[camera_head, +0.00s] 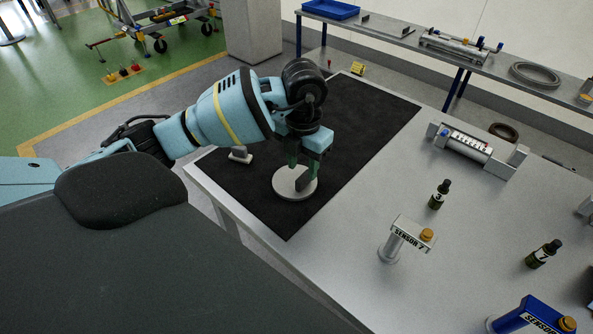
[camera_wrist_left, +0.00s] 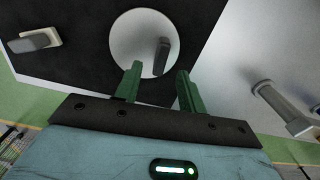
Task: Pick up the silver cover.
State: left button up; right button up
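The silver cover (camera_head: 285,184) is a round, flat, pale disc with a dark upright handle, lying on the black mat (camera_head: 365,115). It also shows in the left wrist view (camera_wrist_left: 130,42), with its handle (camera_wrist_left: 162,55) right of its middle. My left gripper (camera_head: 303,168) points down over the cover. Its two green fingers are apart in the left wrist view (camera_wrist_left: 160,70), with the handle lying beyond and between their tips. Nothing is held. Whether the fingertips reach down beside the handle is hard to tell. My right gripper is not in view.
A small grey block-like part (camera_head: 240,155) lies on the mat left of the cover. On the bare table to the right stand a sensor 7 holder (camera_head: 405,235), dark bottles (camera_head: 439,194), a blue sensor holder (camera_head: 535,315) and a grey cylinder fixture (camera_head: 470,145).

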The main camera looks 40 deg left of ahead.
aim_at(304, 175)
pick_arm(q)
jog(key=shift+w+f, duration=0.15)
jog(key=shift+f, duration=1.05)
jog(key=shift+w+f, duration=0.1)
jog(key=shift+f, duration=1.05)
grip_shut()
